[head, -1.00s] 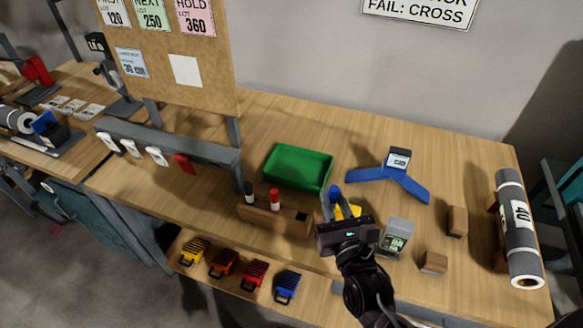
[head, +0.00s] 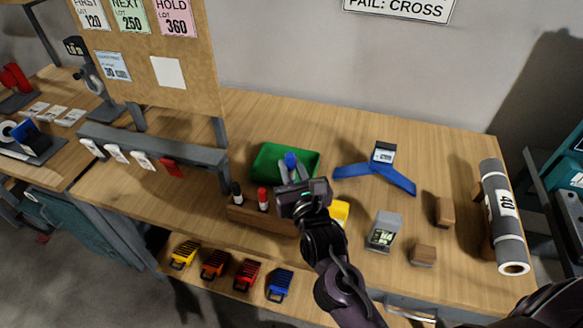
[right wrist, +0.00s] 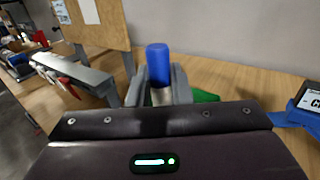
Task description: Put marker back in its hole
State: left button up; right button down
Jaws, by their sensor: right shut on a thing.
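My right gripper (head: 288,172) is shut on a marker with a blue cap (head: 291,159), which it holds upright above the right part of the wooden marker block. The marker's blue cap also shows between the fingers in the right wrist view (right wrist: 158,56); its lower end is hidden behind the gripper. The wooden block (head: 262,219) holds a black-capped marker (head: 237,192) and a red-capped marker (head: 263,199), both upright. The right end of the block, with its hole, is hidden by my gripper. My left gripper is not in view.
A green tray (head: 307,174) stands behind the block. A yellow object (head: 340,212), a grey device (head: 384,231) and wooden blocks (head: 444,211) are to the right. A blue angled stand (head: 351,171) is farther back.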

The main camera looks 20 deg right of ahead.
jog(key=shift+f, duration=0.1)
notch_tip(320, 180, down, 7)
jog(key=b, duration=0.6)
jog(key=shift+f, duration=0.1)
jog(key=shift+f+b, duration=0.3)
jog(key=shift+f, duration=0.05)
dwell(1.3)
notch_tip(320, 180, down, 6)
jog(key=b, duration=0.4)
jog(key=shift+f+b, duration=0.2)
jog(key=shift+b, duration=0.1)
dwell(1.8)
jog(key=c, duration=1.2)
grip_release()
jog(key=shift+r, duration=0.1)
jog(key=shift+c, duration=0.2)
jog(key=shift+a, duration=0.1)
